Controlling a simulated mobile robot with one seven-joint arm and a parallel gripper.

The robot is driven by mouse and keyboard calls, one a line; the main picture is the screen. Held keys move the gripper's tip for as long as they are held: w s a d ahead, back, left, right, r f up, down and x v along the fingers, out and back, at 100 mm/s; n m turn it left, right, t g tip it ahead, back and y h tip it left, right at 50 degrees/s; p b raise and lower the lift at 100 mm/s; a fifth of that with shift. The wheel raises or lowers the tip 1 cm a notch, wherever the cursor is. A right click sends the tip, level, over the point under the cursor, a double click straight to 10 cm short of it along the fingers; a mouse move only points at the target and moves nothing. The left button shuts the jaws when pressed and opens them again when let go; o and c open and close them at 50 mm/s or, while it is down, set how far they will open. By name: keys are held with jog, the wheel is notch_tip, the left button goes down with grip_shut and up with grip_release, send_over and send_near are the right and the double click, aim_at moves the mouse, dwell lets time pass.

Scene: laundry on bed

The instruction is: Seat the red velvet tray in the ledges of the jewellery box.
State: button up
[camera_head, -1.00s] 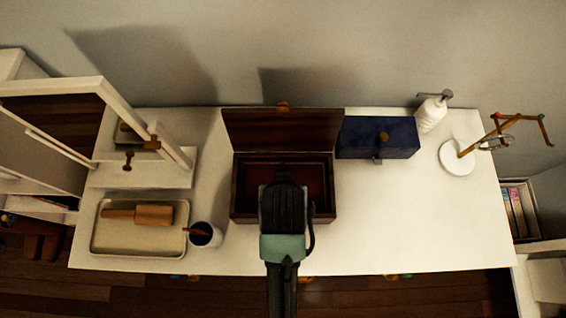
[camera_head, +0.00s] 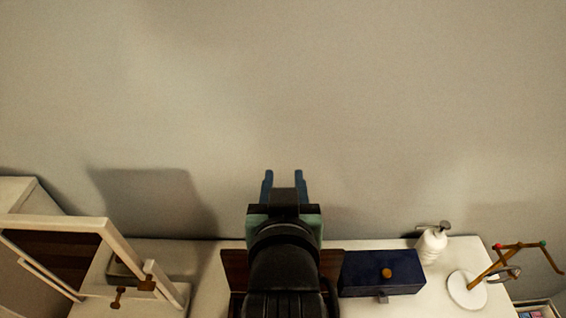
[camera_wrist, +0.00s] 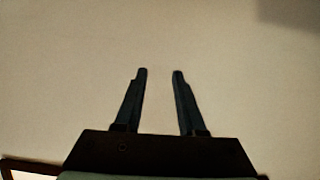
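The jewellery box (camera_head: 235,268) is dark wood and stands on the white table with its lid raised at the back. Only parts of the lid show on either side of my arm; the inside is hidden. The red velvet tray is not visible in either view now. My gripper (camera_head: 282,176) is raised above and beyond the box, fingers pointing at the wall. In the wrist view my gripper (camera_wrist: 160,72) has its two fingers apart, with nothing but plain wall between them.
A dark blue box (camera_head: 382,273) with a knob stands right of the jewellery box. A white pump bottle (camera_head: 431,247) and a jewellery stand (camera_head: 467,290) are farther right. A white framed mirror (camera_head: 100,240) stands at the left. The wall (camera_head: 400,100) is close behind the table.

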notch_tip(320, 180, up, 18)
jog(key=t, duration=0.6)
jog(key=s+r+t, duration=0.3)
jog(key=s+r, duration=0.1)
jog(key=r, duration=0.5)
jog(key=s+r+t, duration=0.3)
jog(key=r+t, duration=0.1)
jog(key=r, duration=0.6)
jog(key=shift+s, duration=0.35)
jog(key=shift+a+f, duration=0.1)
